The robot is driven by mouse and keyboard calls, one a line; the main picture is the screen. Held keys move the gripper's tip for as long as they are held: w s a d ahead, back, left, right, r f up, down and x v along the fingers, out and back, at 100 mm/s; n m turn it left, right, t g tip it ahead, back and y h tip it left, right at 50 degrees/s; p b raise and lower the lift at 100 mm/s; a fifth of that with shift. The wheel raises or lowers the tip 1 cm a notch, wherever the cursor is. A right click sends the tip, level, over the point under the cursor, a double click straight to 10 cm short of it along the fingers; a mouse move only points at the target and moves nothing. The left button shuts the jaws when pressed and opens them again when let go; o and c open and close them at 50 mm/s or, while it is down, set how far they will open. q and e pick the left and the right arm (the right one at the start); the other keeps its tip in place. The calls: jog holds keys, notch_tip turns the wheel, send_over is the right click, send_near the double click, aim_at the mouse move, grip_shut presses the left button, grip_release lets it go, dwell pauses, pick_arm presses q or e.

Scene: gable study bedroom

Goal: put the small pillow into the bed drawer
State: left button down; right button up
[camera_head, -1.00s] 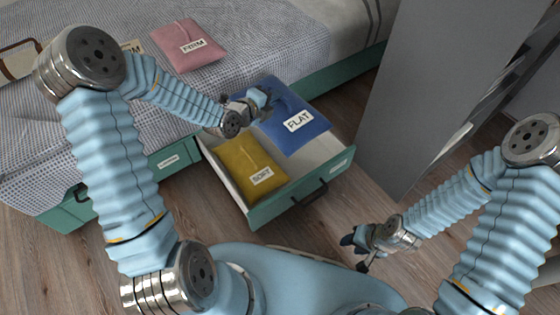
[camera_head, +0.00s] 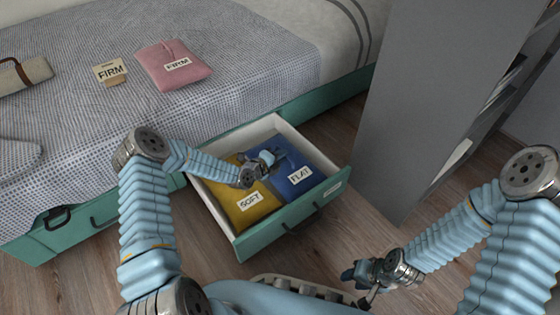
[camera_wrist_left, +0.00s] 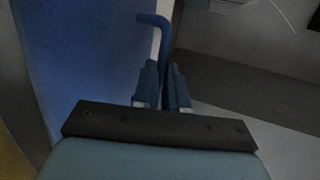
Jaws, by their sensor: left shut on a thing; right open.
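The small blue pillow labelled FLAT (camera_head: 308,164) is inside the open bed drawer (camera_head: 262,236), in its right half. A yellow pillow labelled SOFT (camera_head: 238,214) lies beside it in the left half. My left gripper (camera_head: 277,158) is over the drawer, shut on the blue pillow's loop. In the left wrist view the loop (camera_wrist_left: 153,20) rises from between the closed fingers (camera_wrist_left: 163,84), with the blue pillow (camera_wrist_left: 85,60) to the left. I cannot tell if the pillow rests on the drawer floor. My right gripper (camera_head: 364,281) is open and empty, low in front of the drawer.
A pink pillow labelled FIRM (camera_head: 172,66) lies on the bed (camera_head: 90,130), next to a FIRM card (camera_head: 110,71). A tall grey cabinet (camera_head: 430,95) stands right of the drawer. Wooden floor lies in front.

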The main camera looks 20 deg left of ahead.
pick_arm(q)
jog(key=shift+f, duration=0.7)
jog(key=shift+f, duration=0.15)
jog(key=c, duration=1.2)
grip_release()
jog(key=shift+r, duration=0.3)
jog(key=p+v, duration=0.2)
jog(key=v, duration=1)
jog(key=shift+f, duration=0.1)
